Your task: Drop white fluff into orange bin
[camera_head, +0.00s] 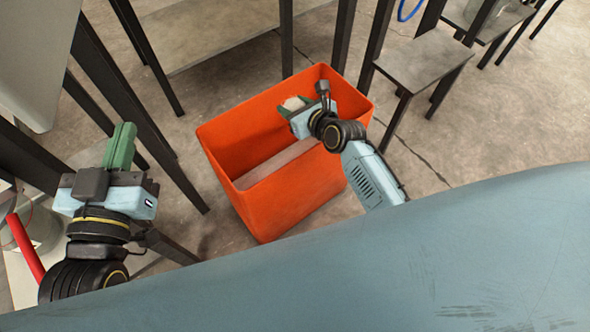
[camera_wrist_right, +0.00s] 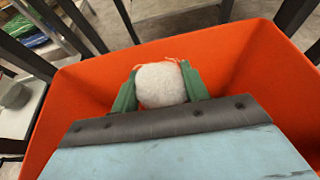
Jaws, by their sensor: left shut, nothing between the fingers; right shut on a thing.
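The orange bin (camera_head: 283,212) stands on the floor in the middle of the head view, open at the top. Its orange walls (camera_wrist_right: 250,62) surround my gripper in the right wrist view. My right gripper (camera_head: 294,104) is over the bin's opening. Its green fingers (camera_wrist_right: 160,86) are shut on a ball of white fluff (camera_wrist_right: 161,84). In the head view the white fluff (camera_head: 293,103) shows only as a small pale patch, mostly hidden by the gripper. My left gripper (camera_head: 122,145) is shut and empty, left of the bin and apart from it.
A grey table (camera_head: 215,33) stands behind the bin, and a small grey table (camera_head: 424,62) stands to its right. Dark legs rise close to the bin's left side. A red bar (camera_head: 26,248) shows at the left edge. Open concrete floor lies to the right.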

